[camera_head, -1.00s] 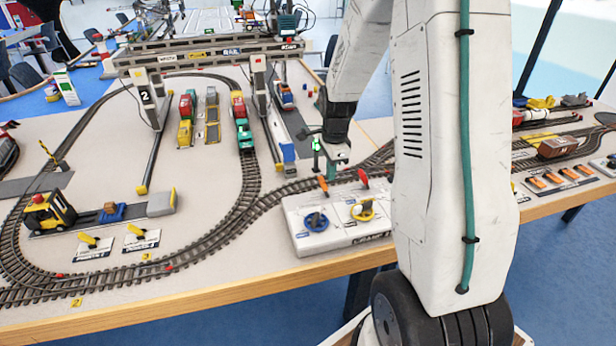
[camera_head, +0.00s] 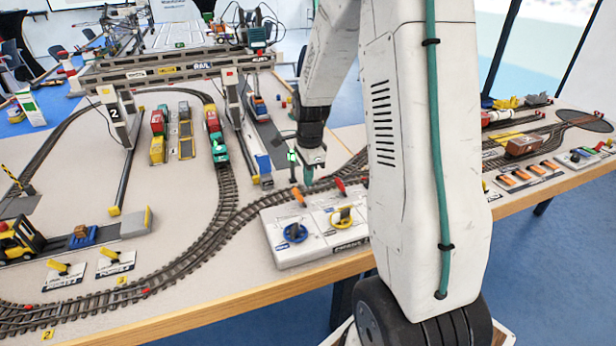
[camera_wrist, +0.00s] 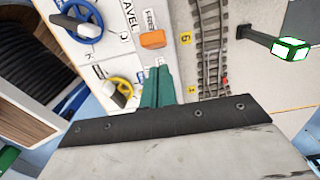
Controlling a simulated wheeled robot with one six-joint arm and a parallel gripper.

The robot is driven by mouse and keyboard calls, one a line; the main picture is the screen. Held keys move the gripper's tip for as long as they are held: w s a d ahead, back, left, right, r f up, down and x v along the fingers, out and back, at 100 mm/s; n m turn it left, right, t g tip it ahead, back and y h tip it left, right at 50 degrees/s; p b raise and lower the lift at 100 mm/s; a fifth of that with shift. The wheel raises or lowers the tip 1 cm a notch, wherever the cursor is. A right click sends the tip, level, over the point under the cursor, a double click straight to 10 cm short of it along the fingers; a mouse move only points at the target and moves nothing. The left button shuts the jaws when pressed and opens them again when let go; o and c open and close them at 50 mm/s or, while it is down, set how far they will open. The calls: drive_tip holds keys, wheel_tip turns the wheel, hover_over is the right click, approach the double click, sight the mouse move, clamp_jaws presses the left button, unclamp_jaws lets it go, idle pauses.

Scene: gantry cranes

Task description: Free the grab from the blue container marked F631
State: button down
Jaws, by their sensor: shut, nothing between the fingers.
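My gripper (camera_head: 309,178) is shut and empty. It hangs above the far edge of the white control box (camera_head: 312,255), close to the orange lever (camera_head: 299,197). In the wrist view its green fingers (camera_wrist: 158,82) point at the box, just below the orange lever (camera_wrist: 152,39). A red lever (camera_head: 341,186), a blue wheel (camera_head: 295,232) and a yellow wheel (camera_head: 341,216) are also on the box. The gantry crane (camera_head: 150,74) spans the tracks behind. Small blue blocks stand near its right leg, but I cannot read F631 on any. I cannot make out the grab.
Railway track (camera_head: 200,245) curves past the box's left side. A signal post with a green light (camera_head: 292,158) stands close behind my gripper. Coloured wagons (camera_head: 216,138) stand between the crane legs. The table's wooden front edge (camera_head: 230,303) runs below the box.

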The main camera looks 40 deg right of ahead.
wheel_tip(320, 180, up, 10)
drive_tip(key=a, duration=0.1)
drive_tip(key=shift+w+a, duration=0.25)
drive_tip(key=shift+a, duration=0.1)
idle(0.7)
